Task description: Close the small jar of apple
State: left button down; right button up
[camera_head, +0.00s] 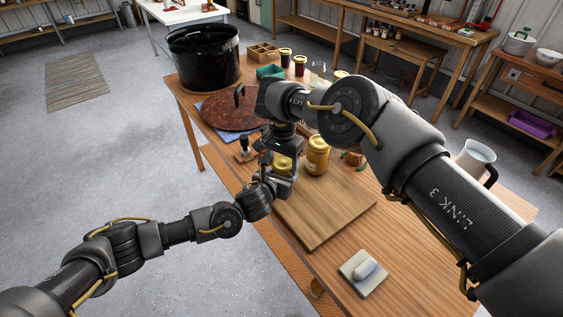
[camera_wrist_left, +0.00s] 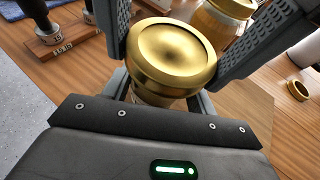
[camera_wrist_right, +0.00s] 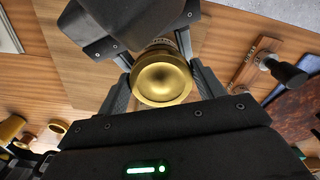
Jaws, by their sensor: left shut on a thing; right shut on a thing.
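The small jar (camera_wrist_left: 152,97), topped by a gold lid (camera_wrist_left: 172,52), stands between the fingers of my left gripper (camera_wrist_left: 180,70). In the head view the jar (camera_head: 283,163) is partly hidden by my grippers at the left edge of the cutting board. My left gripper (camera_head: 281,180) is shut on the jar from the near side. My right gripper (camera_head: 281,150) reaches down from above, shut on the gold lid. In the right wrist view the lid (camera_wrist_right: 162,80) sits between its fingers, over the jar. I cannot tell whether the lid is fully tight.
A larger gold-lidded jar (camera_head: 318,156) stands close on the right. The front of the cutting board (camera_head: 325,212) is clear. A black pot (camera_head: 203,58) and a round rust-brown lid (camera_head: 228,110) lie behind. A white pitcher (camera_head: 474,160) stands at the right.

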pick_arm(q)
jog(key=shift+d+r, duration=0.1)
jog(key=shift+d, duration=0.05)
pick_arm(e)
jog(key=o, duration=1)
jog(key=shift+a, duration=0.1)
jog(key=shift+o, duration=0.2)
jog(key=shift+r, duration=0.1)
jog(key=shift+r, duration=2.2)
jog(key=shift+o, duration=1.2)
notch_tip(320, 180, up, 12)
